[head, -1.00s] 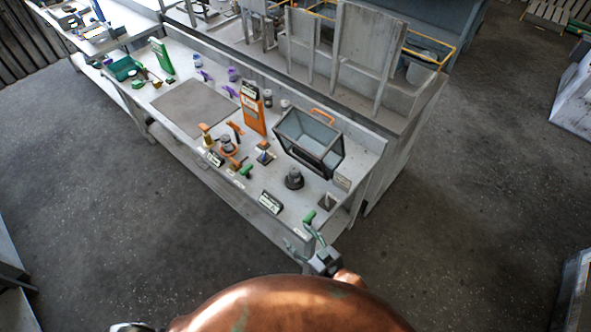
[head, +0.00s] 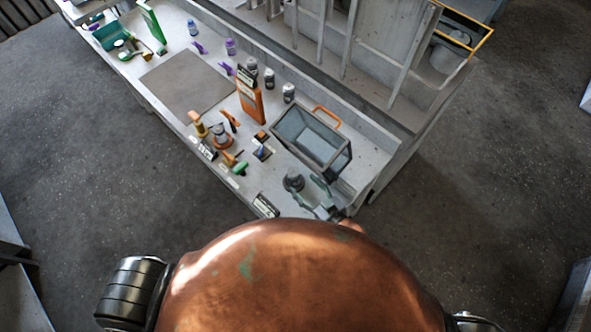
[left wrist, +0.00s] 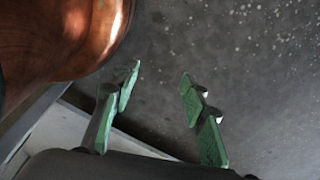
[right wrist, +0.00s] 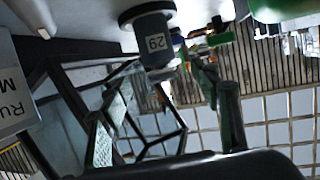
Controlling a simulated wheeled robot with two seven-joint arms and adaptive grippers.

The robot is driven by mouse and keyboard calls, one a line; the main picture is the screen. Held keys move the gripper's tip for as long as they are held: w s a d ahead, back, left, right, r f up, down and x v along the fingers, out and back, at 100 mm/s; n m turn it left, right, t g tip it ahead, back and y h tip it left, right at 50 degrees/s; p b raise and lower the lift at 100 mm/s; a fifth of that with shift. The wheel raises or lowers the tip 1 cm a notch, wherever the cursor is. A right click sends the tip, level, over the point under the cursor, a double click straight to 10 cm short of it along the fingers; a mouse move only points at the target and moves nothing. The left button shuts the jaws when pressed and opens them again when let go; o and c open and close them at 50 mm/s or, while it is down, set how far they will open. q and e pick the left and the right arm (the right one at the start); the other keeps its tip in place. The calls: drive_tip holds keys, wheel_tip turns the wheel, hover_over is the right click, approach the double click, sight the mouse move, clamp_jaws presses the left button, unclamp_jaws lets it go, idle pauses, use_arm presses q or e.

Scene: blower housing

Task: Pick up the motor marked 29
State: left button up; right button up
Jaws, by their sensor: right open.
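The motor marked 29 (right wrist: 152,42) is a dark grey cylinder on a wide round base; its white label shows in the right wrist view. In the head view, a grey motor (head: 293,181) stands near the bench's front right corner. My right gripper (head: 321,199) is just right of it, apart or nearly touching; I cannot tell which. In the right wrist view my right gripper (right wrist: 162,88) is open, with nothing between its fingers, and the motor is beyond the fingertips. My left gripper (left wrist: 160,80) is open and empty above the floor.
A glass-sided bin (head: 312,139) with an orange handle stands close behind the motor. A black-and-white sign (head: 265,205) is at the front edge. Several bottle-like grey parts (head: 269,79) stand farther back. A grey mat (head: 188,86) lies clear to the left.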

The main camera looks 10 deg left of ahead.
sight(297, 178)
drive_tip(key=x, duration=0.3)
drive_tip(key=shift+w+r, duration=0.1)
drive_tip(key=x, duration=0.4)
drive_tip(key=shift+w+a, duration=0.1)
drive_tip(key=shift+a, duration=0.1)
drive_tip(key=c, duration=1.4)
use_arm(q)
drive_tip(key=shift+s+a+r, duration=0.15)
drive_tip(key=shift+s+r, duration=0.05)
drive_tip(key=shift+s, duration=0.7)
use_arm(e)
clamp_jaws()
